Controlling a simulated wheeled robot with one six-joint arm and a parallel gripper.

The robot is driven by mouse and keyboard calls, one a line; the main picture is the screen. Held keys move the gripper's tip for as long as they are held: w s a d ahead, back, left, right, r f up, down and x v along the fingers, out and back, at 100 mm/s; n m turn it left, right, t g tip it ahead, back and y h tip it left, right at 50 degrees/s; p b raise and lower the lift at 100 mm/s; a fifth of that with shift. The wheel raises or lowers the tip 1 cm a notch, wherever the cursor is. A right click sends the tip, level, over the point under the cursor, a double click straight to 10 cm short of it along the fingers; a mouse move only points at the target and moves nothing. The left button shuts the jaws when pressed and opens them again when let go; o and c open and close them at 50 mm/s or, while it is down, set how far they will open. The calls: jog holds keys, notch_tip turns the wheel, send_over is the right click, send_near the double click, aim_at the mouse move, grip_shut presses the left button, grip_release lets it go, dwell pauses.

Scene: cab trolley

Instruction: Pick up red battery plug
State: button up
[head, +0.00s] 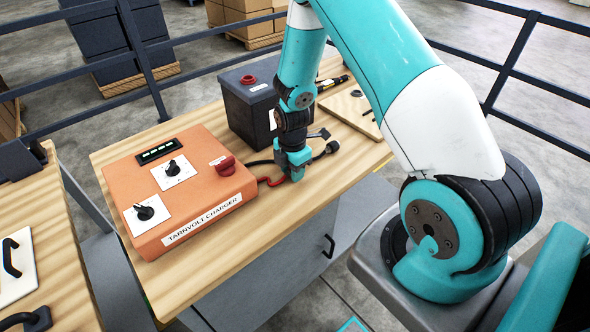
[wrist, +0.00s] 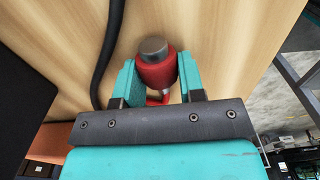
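The red battery plug (wrist: 158,70), a red cylinder with a grey end, is between the two teal fingers of my gripper (wrist: 158,78) in the wrist view. The fingers sit close against both its sides, with no clear gap. In the head view my gripper (head: 293,172) points down at the wooden bench top, right of the orange charger (head: 182,190), and hides the plug. A red cable (head: 274,182) runs from the charger to the gripper. I cannot tell whether the plug is touching the bench.
A dark battery (head: 248,105) with a red terminal stands behind my gripper. A black cable with a black plug (head: 332,147) lies beside the gripper. A wooden board (head: 352,108) lies at the back right. The front right of the bench top (head: 345,180) is clear.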

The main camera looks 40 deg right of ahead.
jog(key=shift+r, duration=0.15)
notch_tip(320, 180, up, 20)
jog(key=b, duration=0.2)
jog(key=shift+b, duration=0.3)
dwell(0.4)
